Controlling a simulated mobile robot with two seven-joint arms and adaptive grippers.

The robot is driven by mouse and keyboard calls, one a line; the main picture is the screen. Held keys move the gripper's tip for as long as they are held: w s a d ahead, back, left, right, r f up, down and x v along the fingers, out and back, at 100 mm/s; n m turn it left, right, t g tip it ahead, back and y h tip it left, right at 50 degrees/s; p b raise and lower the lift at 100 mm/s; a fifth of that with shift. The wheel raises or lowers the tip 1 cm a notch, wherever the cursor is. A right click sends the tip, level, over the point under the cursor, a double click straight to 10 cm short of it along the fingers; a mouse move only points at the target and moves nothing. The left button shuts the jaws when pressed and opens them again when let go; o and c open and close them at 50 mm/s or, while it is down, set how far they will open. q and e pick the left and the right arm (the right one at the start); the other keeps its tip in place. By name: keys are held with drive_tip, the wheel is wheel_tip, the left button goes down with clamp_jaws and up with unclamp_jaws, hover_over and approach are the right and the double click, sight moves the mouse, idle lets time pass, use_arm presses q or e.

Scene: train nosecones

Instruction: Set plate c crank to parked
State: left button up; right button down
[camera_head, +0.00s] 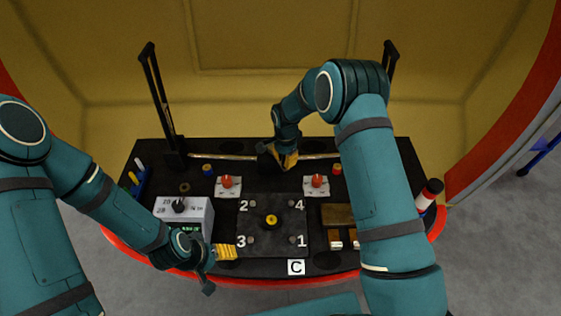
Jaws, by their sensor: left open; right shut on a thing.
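The label C (296,267) sits at the front edge of a dark square plate (272,243) with the numbers 1, 2, 3 and 4 at its corners. A round yellow-topped knob (271,220) is at its middle. I cannot tell which part is the crank. My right gripper (286,160) is behind the plate, at a pale horizontal bar (223,156). It is shut on a small orange-brown thing, mostly hidden by the gripper. My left gripper (206,281) is low at the front left, open, beside a yellow ribbed block (224,252).
Two red knobs on white bases (228,185) (316,185) stand behind the plate. Wooden blocks (338,214) lie at right. Tall black posts (163,110) rise at the back.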

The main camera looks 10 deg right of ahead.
use_arm(q)
drive_tip(key=shift+s+f+b, duration=0.25)
drive_tip(key=shift+f+b, duration=0.55)
drive_tip(key=shift+f, duration=0.1)
drive_tip(key=shift+f+b, duration=0.35)
drive_tip(key=shift+f, duration=0.05)
drive_tip(key=shift+w+f+b, duration=0.2)
drive_tip(key=shift+f+b, duration=0.45)
drive_tip(key=shift+b, duration=0.05)
drive_tip(key=shift+w+f+b, duration=0.15)
drive_tip(key=shift+f+b, duration=0.45)
use_arm(e)
drive_tip(key=w+d+n, duration=0.7)
drive_tip(key=n, duration=0.5)
drive_tip(key=shift+w+d, duration=0.15)
drive_tip(key=shift+w, duration=0.2)
drive_tip(key=shift+n, duration=0.3)
drive_tip(key=c, duration=0.8)
unclamp_jaws()
